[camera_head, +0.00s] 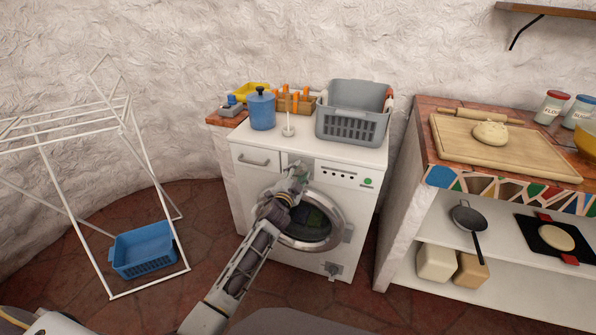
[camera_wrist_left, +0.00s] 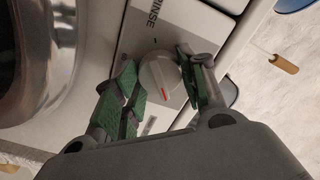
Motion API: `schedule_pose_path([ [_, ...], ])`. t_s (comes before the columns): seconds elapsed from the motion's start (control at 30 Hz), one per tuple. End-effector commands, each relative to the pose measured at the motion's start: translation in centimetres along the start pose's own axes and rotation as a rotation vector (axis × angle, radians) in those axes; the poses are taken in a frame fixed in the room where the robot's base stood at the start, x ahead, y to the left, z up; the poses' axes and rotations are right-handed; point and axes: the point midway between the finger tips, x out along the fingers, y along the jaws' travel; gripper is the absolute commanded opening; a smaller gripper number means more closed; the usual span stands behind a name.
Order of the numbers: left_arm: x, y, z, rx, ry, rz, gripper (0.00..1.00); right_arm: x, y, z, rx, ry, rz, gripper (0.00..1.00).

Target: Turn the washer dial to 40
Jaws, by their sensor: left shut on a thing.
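The white washer (camera_head: 270,157) stands against the wall, with its round door below the control panel. My left gripper (camera_head: 297,172) is at the panel, over the dial, which it hides in the head view. In the left wrist view the white dial (camera_wrist_left: 157,71) sits between the green-padded fingers of my left gripper (camera_wrist_left: 160,78), which is shut on it. The dial's red mark points toward the lower right of that view. The word RINSE is printed above the dial; another label below it is partly covered by a finger. My right gripper is not in view.
A grey basket (camera_head: 350,128), a blue canister (camera_head: 262,112) and a small white stand stand on the washer top. A white drying rack (camera_head: 75,220) and a blue basket (camera_head: 143,253) are at left. A mosaic counter (camera_head: 428,150) is at right.

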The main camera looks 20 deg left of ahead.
Motion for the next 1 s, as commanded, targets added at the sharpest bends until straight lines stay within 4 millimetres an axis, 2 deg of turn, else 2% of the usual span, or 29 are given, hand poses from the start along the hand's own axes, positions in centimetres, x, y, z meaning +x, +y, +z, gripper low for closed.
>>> schedule_pose_path([
  [0.3, 0.0, 0.1, 0.0, 0.300, 0.000, 0.002, 0.17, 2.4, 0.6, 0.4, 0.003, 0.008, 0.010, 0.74],
  [1.0, 0.0, 0.0, 0.0, 0.955, 0.001, 0.001, 0.17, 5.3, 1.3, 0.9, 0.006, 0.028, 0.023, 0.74],
])
